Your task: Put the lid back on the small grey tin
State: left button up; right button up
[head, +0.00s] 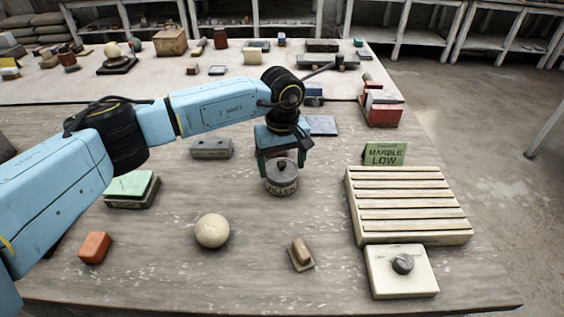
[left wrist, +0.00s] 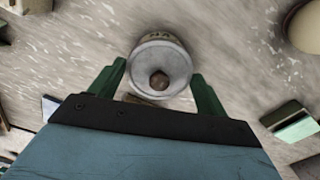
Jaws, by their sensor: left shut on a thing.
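The small grey tin (head: 282,187), labelled "FILLER", stands upright on the worktable near the middle. Its grey lid (head: 281,170) with a brown knob is at the tin's top and appears to lie on it; I cannot tell whether it is fully seated. My right gripper is not in view.
A cream sphere (head: 212,231) and a wooden-handled tool (head: 300,254) lie in front of the tin. A slatted cream rack (head: 408,205) and a box with a knob (head: 401,272) stand right. A grey block (head: 211,148) is at left. Bare tabletop surrounds the tin's front.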

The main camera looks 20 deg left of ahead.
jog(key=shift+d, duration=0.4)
pick_arm(q)
jog(key=shift+f, duration=0.15)
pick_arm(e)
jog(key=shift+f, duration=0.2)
pick_arm(q)
jog(key=shift+b, duration=0.3)
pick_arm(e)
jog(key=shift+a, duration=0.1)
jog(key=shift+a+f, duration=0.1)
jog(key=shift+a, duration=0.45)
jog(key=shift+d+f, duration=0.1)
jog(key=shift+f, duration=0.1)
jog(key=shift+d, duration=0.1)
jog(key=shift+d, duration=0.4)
